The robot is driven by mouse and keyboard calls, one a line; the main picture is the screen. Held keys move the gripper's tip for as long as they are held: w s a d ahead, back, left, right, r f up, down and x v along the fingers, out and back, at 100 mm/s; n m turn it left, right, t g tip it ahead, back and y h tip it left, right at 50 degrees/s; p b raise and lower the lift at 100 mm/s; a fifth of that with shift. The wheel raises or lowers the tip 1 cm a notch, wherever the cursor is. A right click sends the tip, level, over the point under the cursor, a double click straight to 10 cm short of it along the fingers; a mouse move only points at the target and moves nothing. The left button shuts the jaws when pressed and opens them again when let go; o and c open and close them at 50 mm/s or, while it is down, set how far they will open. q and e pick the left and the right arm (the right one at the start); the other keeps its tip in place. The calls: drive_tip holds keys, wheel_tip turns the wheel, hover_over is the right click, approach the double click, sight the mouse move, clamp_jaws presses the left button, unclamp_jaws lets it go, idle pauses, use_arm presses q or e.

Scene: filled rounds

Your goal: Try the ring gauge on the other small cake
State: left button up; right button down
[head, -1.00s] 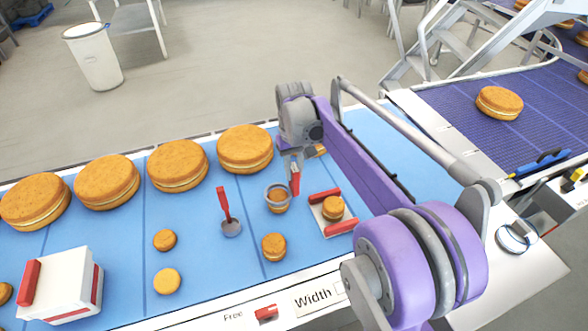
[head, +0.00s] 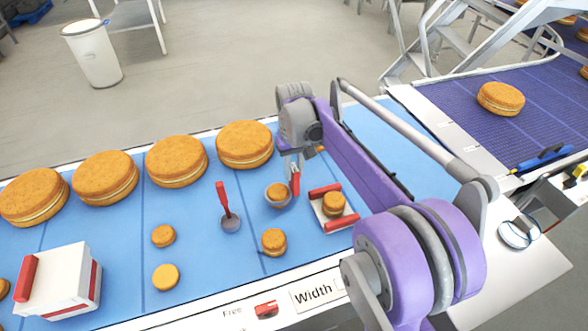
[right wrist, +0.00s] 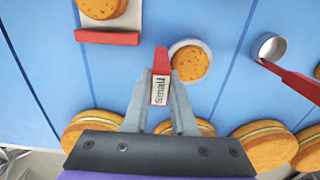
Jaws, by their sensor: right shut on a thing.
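My right gripper (head: 293,176) is shut on the red handle of the ring gauge (right wrist: 161,68); the handle's label reads "Small". The gauge's grey ring (head: 277,203) is down around a small round cake (head: 277,191), whose top shows inside it. In the right wrist view a pale band rings this cake (right wrist: 187,64) beside the fingertips (right wrist: 161,92). Another small cake (head: 334,203) sits on a white plate with red bars (head: 325,190), right of the ring. A further small cake (head: 273,241) stands nearer the front edge. My left gripper is out of view.
A second red-handled grey gauge (head: 230,224) lies to the left. Several large cakes (head: 177,161) line the back edge. A white block with red handle (head: 62,283) stands at front left.

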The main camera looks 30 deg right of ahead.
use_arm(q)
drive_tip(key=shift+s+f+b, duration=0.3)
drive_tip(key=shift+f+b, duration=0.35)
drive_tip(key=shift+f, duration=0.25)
use_arm(e)
drive_tip(key=shift+f, duration=1.3)
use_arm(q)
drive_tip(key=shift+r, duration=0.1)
use_arm(e)
drive_tip(key=shift+r, duration=0.1)
